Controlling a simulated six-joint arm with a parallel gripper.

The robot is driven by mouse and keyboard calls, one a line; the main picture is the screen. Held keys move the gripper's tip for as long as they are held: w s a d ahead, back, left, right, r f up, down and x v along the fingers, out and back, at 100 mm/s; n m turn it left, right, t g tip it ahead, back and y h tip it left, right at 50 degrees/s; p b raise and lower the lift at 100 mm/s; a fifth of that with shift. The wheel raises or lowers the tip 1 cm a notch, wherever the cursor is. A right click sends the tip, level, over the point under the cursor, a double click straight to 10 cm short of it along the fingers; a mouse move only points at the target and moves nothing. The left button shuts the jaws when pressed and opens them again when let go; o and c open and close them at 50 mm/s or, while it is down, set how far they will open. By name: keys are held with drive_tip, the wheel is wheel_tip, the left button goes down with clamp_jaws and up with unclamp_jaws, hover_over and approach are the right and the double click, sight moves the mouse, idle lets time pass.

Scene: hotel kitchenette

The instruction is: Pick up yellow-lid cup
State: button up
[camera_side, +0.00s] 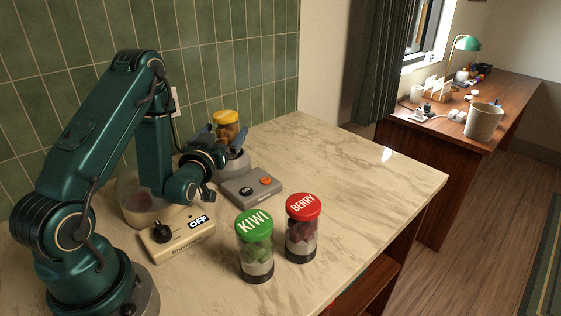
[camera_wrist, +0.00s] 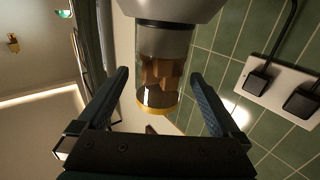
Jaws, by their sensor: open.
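The yellow-lid cup (camera_side: 227,127) is clear with brown chunks inside. It stands upright on a grey appliance base (camera_side: 238,161) at the back of the counter, by the tiled wall. My gripper (camera_side: 221,138) is open at the cup, its blue fingers on either side. In the wrist view, which looks upside down, the cup (camera_wrist: 160,72) sits between the open fingers (camera_wrist: 159,77), with visible gaps on both sides. Its yellow lid (camera_wrist: 157,109) points toward the gripper's palm. The fingers' lower parts are partly hidden in the side view.
A green-lid KIWI cup (camera_side: 255,245) and a red-lid BERRY cup (camera_side: 302,227) stand at the front. A grey control box (camera_side: 258,193) and a beige appliance (camera_side: 165,246) marked OFF sit near my arm. The counter's right side is clear. A wall outlet (camera_wrist: 283,88) is nearby.

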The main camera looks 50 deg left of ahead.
drive_tip(key=shift+x, duration=2.55)
clamp_jaws()
